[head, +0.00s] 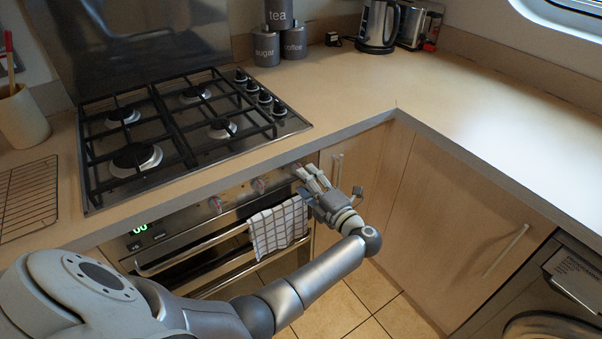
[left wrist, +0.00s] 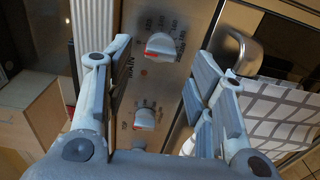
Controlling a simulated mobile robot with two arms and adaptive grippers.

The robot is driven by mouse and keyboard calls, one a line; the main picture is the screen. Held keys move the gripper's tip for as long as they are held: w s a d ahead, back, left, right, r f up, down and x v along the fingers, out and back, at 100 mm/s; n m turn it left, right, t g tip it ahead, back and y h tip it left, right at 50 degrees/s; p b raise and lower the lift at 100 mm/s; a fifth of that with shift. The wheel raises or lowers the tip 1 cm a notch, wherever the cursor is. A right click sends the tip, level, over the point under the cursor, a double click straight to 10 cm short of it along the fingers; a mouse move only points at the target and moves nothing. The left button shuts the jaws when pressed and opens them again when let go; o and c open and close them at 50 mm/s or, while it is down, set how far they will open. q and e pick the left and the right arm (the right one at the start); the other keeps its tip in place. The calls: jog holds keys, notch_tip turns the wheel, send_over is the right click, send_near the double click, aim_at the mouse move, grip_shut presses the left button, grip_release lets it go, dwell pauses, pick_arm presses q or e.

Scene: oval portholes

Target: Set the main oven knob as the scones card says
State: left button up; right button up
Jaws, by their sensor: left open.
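The oven's front panel in the head view carries a left knob (head: 216,204) and a middle knob (head: 259,186). My left gripper (head: 308,175) is at the panel's right end, partly covering that area. In the left wrist view, one knob (left wrist: 160,46) with a red mark shows between the open fingers of my left gripper (left wrist: 160,65); no contact is visible. Printed numbers surround it, and the lettering beside it may read "Main". A second red-marked knob (left wrist: 145,118) sits lower in that view, nearer the palm. No scones card shows. My right gripper is out of view.
A checked towel (head: 277,230) hangs on the oven door handle (head: 190,249), just below the panel. A green-lit clock (head: 140,229) is at the panel's left. The gas hob (head: 190,125) is above. Canisters (head: 280,40) and a kettle (head: 378,25) stand at the back.

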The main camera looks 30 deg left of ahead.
pick_arm(q)
jog(key=shift+x, duration=1.8)
jog(key=c, duration=1)
jog(key=shift+m+p, duration=0.3)
